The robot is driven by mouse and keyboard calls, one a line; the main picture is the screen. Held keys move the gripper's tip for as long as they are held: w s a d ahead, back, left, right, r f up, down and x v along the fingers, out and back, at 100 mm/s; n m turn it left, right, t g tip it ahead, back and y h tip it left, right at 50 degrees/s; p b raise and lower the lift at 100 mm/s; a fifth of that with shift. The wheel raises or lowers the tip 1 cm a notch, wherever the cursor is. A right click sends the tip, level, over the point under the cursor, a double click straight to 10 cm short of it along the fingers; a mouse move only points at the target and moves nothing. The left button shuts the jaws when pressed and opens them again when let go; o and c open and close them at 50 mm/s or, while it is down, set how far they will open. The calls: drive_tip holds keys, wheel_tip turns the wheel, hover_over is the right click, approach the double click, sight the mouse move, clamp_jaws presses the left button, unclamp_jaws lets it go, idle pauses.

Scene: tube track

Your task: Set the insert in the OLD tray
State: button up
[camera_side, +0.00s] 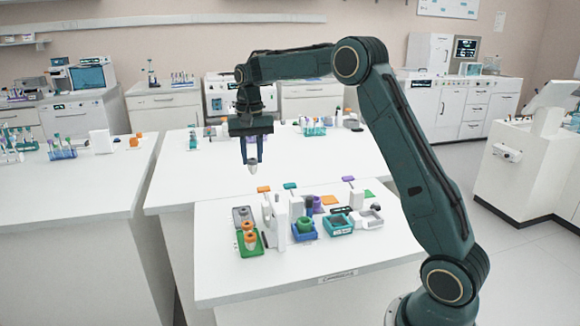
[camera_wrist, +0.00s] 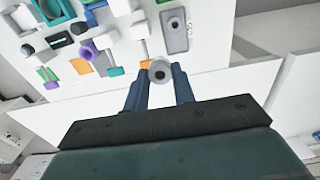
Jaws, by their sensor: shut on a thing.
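My gripper (camera_side: 252,157) hangs high above the back edge of the front bench, pointing down. It is shut on a small pale grey insert (camera_side: 253,166), whose tapered end points down. In the wrist view the insert (camera_wrist: 160,72) shows as a round grey end with a dark centre between the blue fingers. Several small trays stand on the bench below: a green tray (camera_side: 251,252) holding orange-topped items, a blue tray (camera_side: 304,237) with a green ring, and a teal tray (camera_side: 339,230) with a dark label. I cannot read which is OLD.
A white upright stand (camera_side: 279,224) rises between the green and blue trays. A grey block (camera_side: 242,214) with a hole and a pale grey open frame (camera_side: 371,220) stand nearby. Small coloured cards line the back.

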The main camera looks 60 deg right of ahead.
drive_tip(key=w+f, duration=0.4)
drive_tip(key=f, duration=0.4)
drive_tip(key=shift+w+a+f, duration=0.2)
drive_tip(key=shift+a, duration=0.2)
drive_tip(key=shift+f, duration=0.15)
idle(0.3)
drive_tip(key=shift+f, duration=2.25)
drive_tip(key=shift+f, duration=0.15)
drive_tip(key=o, duration=0.9)
